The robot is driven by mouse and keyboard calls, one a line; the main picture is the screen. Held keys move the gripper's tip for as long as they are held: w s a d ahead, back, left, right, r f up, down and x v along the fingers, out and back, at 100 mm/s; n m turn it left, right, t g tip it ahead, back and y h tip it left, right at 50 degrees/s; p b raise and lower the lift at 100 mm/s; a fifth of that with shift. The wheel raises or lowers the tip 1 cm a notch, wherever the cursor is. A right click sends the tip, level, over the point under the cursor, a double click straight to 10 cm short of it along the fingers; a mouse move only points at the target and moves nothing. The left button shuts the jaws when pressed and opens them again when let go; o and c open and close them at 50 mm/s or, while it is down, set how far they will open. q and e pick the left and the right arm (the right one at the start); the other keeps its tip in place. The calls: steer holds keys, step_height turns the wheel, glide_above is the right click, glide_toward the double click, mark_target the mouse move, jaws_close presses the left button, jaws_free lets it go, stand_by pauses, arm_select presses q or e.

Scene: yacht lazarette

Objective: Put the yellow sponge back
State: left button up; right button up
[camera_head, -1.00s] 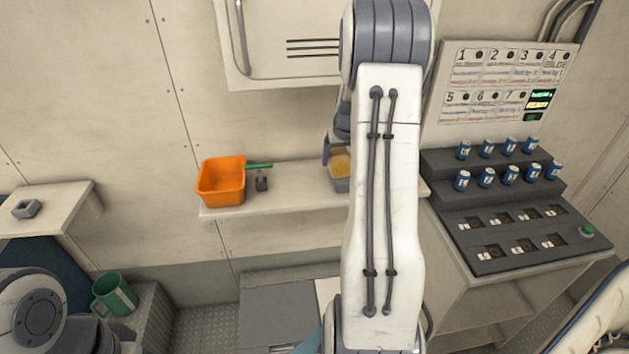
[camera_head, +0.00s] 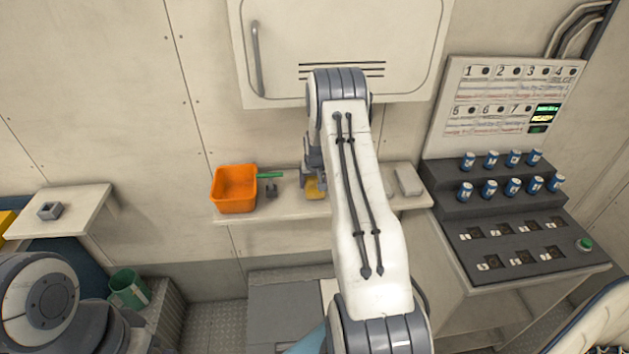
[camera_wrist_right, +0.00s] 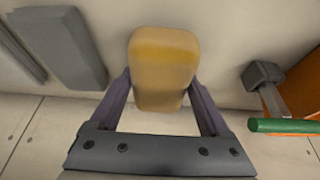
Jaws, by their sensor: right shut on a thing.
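The yellow sponge (camera_head: 316,188) is at the wall shelf, partly hidden by my right arm. In the right wrist view the sponge (camera_wrist_right: 163,65) is a rounded yellow-tan block between the two fingers. My right gripper (camera_wrist_right: 161,88) is shut on it, one finger at each side. In the head view my right gripper (camera_head: 312,180) is mostly hidden behind the forearm. I cannot tell whether the sponge touches the shelf (camera_head: 290,209). My left gripper is out of view; only part of that arm shows at lower left.
Left of the sponge on the shelf are a small dark holder (camera_head: 272,190), a green handle (camera_head: 270,175) and an orange bin (camera_head: 234,192). A pale grey block (camera_head: 408,180) lies to the right. A cabinet (camera_head: 345,50) hangs above. A stepped console (camera_head: 510,235) stands at right.

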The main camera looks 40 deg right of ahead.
steer(key=shift+f, duration=0.55)
steer(key=shift+f, duration=0.1)
steer(key=shift+f, duration=0.15)
steer(key=o, duration=1.2)
steer(key=shift+c, duration=0.2)
steer(key=shift+r, duration=0.2)
